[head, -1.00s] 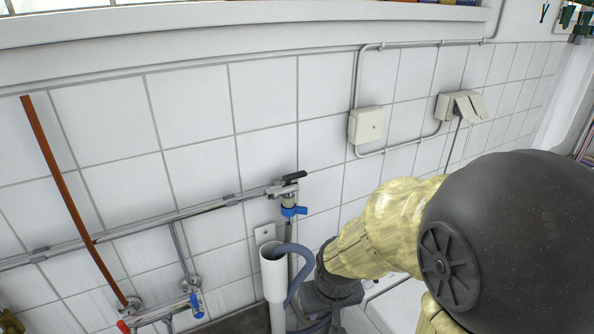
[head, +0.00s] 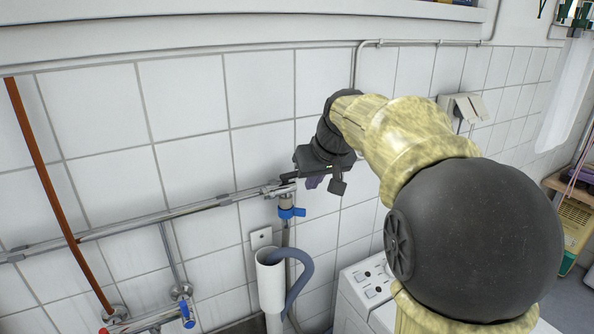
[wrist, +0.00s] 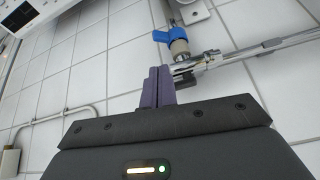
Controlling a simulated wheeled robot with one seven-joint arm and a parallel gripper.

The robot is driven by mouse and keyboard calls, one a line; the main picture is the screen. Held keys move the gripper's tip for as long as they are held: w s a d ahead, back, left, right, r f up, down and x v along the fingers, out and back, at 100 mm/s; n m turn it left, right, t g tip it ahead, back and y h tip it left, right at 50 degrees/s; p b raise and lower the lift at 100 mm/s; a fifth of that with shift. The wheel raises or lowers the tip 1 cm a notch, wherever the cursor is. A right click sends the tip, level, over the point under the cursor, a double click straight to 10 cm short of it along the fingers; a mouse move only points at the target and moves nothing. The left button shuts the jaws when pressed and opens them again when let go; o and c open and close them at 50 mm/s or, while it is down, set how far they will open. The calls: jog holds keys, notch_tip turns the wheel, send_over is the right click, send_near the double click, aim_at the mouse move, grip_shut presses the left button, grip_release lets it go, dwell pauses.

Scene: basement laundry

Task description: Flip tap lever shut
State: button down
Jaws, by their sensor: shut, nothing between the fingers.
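A metal tap (head: 280,189) sits at the right end of the wall pipe. A black lever (head: 290,175) lies on top of it, partly hidden by my gripper. A blue handle (head: 291,212) hangs below, and it also shows near the top of the wrist view (wrist: 172,38). My gripper (head: 315,183) is at the right of the tap, about level with the black lever. Its purple fingers (wrist: 158,72) are shut and empty. In the wrist view their tips are beside a dark piece of the lever (wrist: 184,79); I cannot tell whether they touch.
The chrome pipe (head: 150,216) runs left along the tiled wall. A white standpipe with a grey hose (head: 271,285) stands below the tap. A white machine (head: 363,290) is at the lower right. A socket box (head: 461,107) is on the wall, right of my arm.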

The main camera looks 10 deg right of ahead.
aim_at(293, 177)
notch_tip(293, 177, up, 8)
jog(key=w+n+t+b, duration=0.1)
jog(key=w, duration=0.1)
jog(key=shift+n+t+y+b, duration=0.3)
jog(key=shift+y+b, duration=0.05)
jog(key=shift+y, duration=0.05)
jog(key=shift+w, duration=0.1)
jog(key=x, duration=1)
jog(key=shift+d, duration=0.1)
